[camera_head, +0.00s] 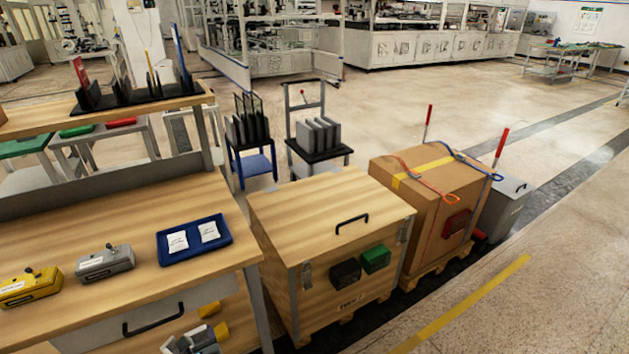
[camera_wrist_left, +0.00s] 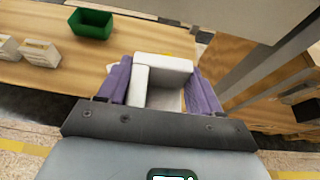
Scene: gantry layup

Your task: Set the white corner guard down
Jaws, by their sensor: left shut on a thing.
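The white corner guard (camera_wrist_left: 163,66) is an L-shaped piece with two thick walls. In the left wrist view it sits between the purple-padded fingers of my left gripper (camera_wrist_left: 160,82), which is shut on it. Behind it is a wooden surface (camera_wrist_left: 50,72), and a bit of yellow shows past its top edge. I cannot tell whether the guard touches that surface. In the head view, a pale grey and white cluster (camera_head: 190,341) shows at the bottom edge, partly cut off, beside yellow pieces (camera_head: 210,310). My right gripper is not in view.
A bench (camera_head: 120,225) holds a blue tray (camera_head: 197,255) with white packets, and grey (camera_head: 105,262) and yellow (camera_head: 28,287) devices. A wooden crate (camera_head: 325,205) stands to its right. The wrist view shows a green bin (camera_wrist_left: 91,23), pale blocks (camera_wrist_left: 40,53) and a grey post (camera_wrist_left: 262,68).

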